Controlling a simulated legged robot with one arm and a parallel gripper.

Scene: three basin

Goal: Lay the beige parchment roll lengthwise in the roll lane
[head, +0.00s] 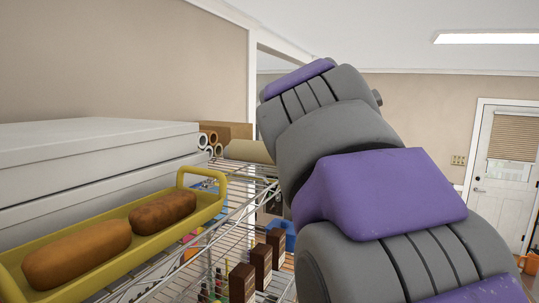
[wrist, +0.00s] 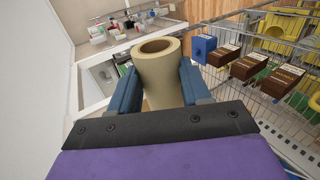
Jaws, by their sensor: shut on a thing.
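The beige parchment roll (wrist: 160,82) is a hollow tube gripped between the two blue fingers of my gripper (wrist: 158,68). In the wrist view its open end points away from the palm. In the head view a beige roll (head: 248,151) shows beside my arm, partly hidden by it, near the far end of the wire shelf. My gripper's fingers are hidden behind my arm in the head view. I cannot clearly tell the roll lane; several white and brown rolls (head: 208,142) lie with their ends showing at the shelf's far end.
A yellow tray (head: 70,238) with two brown loaves (head: 120,232) stands on the wire shelf (head: 215,235), beside large white boxes (head: 95,165). Dark brown cartons (head: 262,262) stand on a lower level. In the wrist view, brown cartons (wrist: 248,66) and a blue box (wrist: 203,47) stand to the right.

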